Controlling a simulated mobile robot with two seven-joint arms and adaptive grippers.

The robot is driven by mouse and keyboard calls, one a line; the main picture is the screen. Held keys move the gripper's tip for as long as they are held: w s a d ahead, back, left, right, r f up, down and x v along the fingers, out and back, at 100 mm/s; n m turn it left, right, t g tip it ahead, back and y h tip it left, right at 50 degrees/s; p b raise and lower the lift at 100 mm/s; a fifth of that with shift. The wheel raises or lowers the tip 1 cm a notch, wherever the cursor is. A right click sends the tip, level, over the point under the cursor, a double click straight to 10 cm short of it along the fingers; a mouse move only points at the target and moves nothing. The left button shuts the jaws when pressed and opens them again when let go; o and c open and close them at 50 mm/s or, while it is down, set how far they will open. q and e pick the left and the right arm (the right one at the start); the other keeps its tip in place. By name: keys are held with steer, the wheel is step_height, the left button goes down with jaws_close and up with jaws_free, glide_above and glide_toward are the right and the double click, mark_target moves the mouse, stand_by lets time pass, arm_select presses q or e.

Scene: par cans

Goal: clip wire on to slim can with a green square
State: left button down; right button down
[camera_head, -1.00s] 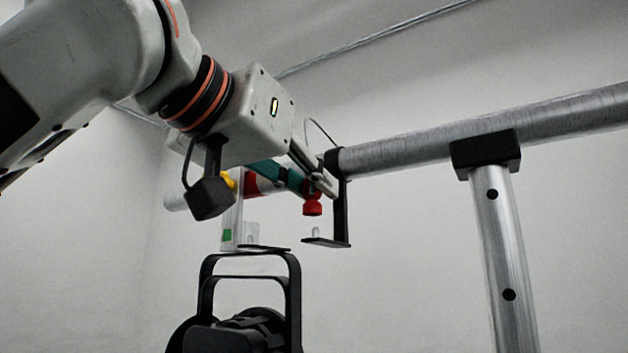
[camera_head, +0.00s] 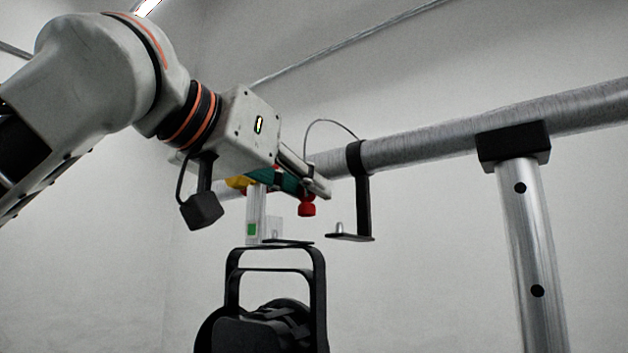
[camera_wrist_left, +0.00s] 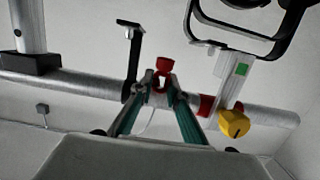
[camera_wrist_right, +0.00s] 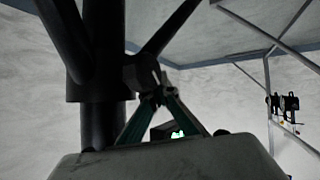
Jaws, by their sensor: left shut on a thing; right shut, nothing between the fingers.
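The black can (camera_head: 265,325) has a black yoke (camera_head: 320,285) and a silver clamp with a green square (camera_head: 252,230). The green square also shows in the left wrist view (camera_wrist_left: 241,69). My left gripper (camera_head: 312,190) is shut on a red clip (camera_head: 307,207), right of the clamp and above the yoke. The red clip also shows at the fingertips in the left wrist view (camera_wrist_left: 163,67). A thin wire (camera_head: 337,121) arcs above the gripper towards a black bracket. My right gripper (camera_wrist_right: 160,96) is shut and empty near a dark post.
A horizontal silver pipe (camera_head: 430,142) carries the black bracket (camera_head: 362,205) right of the clip. A silver upright (camera_head: 522,240) supports the pipe. A yellow knob (camera_wrist_left: 233,122) is on the clamp. A dark post (camera_wrist_right: 102,80) stands close to my right gripper.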

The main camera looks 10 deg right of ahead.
arm_select(q)
steer(key=w+a+p, duration=0.1)
steer(key=w+a, duration=0.2)
steer(key=shift+w+a+p, duration=0.1)
steer(key=shift+w+p, duration=0.05)
steer(key=shift+p, duration=0.15)
steer(key=shift+w+a+f, duration=0.1)
steer(key=shift+w+a, duration=0.2)
steer(key=shift+a, duration=0.05)
arm_select(e)
steer(key=shift+w+d+r, duration=0.1)
steer(key=shift+w+r, duration=0.05)
steer(key=shift+r, duration=0.45)
steer(key=shift+w+d+r, duration=0.1)
steer(key=shift+w+r, duration=0.05)
steer(key=shift+r, duration=0.45)
steer(key=shift+r, duration=0.15)
arm_select(q)
steer(key=shift+f+p, duration=0.2)
steer(key=shift+p, duration=0.2)
arm_select(e)
steer(key=shift+s+d, duration=0.1)
steer(key=shift+s, duration=0.2)
steer(key=shift+w+r, duration=0.35)
steer(key=shift+w, duration=0.1)
arm_select(q)
steer(key=shift+f+p, duration=0.1)
steer(key=shift+p, duration=0.2)
arm_select(e)
steer(key=shift+r, duration=0.3)
